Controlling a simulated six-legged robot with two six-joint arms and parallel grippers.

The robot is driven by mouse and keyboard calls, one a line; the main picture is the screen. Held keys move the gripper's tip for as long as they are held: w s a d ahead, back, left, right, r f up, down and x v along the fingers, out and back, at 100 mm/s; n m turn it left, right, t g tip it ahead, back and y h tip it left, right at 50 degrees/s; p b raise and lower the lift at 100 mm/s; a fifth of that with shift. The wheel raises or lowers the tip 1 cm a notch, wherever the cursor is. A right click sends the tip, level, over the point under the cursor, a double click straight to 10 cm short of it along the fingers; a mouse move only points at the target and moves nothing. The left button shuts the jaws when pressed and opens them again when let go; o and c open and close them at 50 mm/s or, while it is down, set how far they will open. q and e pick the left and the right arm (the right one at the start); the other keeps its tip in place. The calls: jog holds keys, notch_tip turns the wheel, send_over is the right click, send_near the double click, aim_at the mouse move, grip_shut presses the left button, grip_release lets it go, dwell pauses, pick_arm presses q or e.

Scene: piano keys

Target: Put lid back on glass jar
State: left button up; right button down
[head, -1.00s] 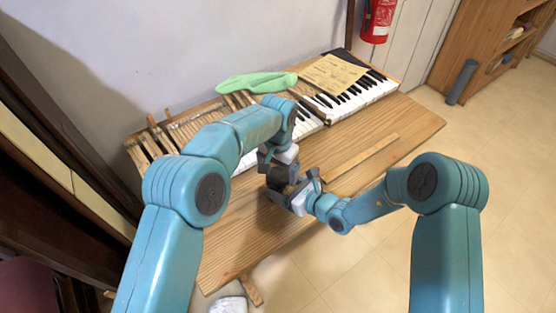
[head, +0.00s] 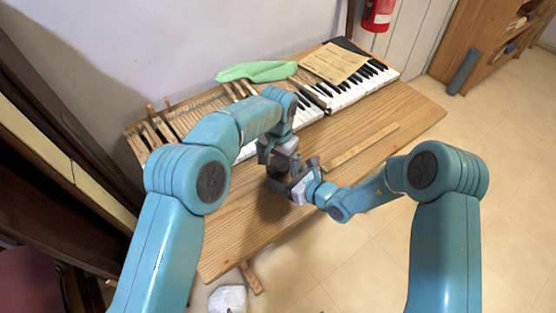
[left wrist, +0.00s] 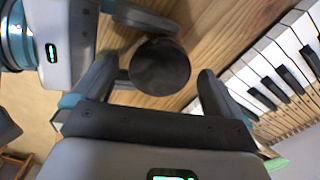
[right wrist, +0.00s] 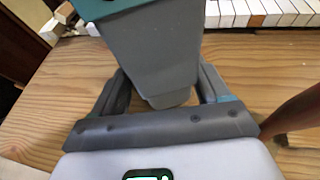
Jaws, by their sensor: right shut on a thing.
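My left gripper (left wrist: 158,82) hangs over the table with its fingers apart on either side of a dark round disc (left wrist: 160,66). A gap shows between the disc and the right finger. I cannot tell whether this is the lid or the jar's dark top. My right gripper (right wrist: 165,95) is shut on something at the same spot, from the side. Its held thing is hidden in the right wrist view behind my left gripper. In the head view both grippers meet above the middle of the table, and no clear glass is distinguishable.
The wooden table (head: 245,225) carries piano keys (head: 345,97) along the back, a green cloth (head: 258,71), a paper sheet (head: 333,62) and a thin wooden strip (head: 365,145). The table's front and right parts are mostly clear.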

pick_arm(q)
jog(key=shift+r, duration=0.1)
pick_arm(e)
grip_release()
pick_arm(q)
notch_tip(320, 180, up, 12)
dwell(0.5)
pick_arm(e)
jog(key=shift+d+r, duration=0.1)
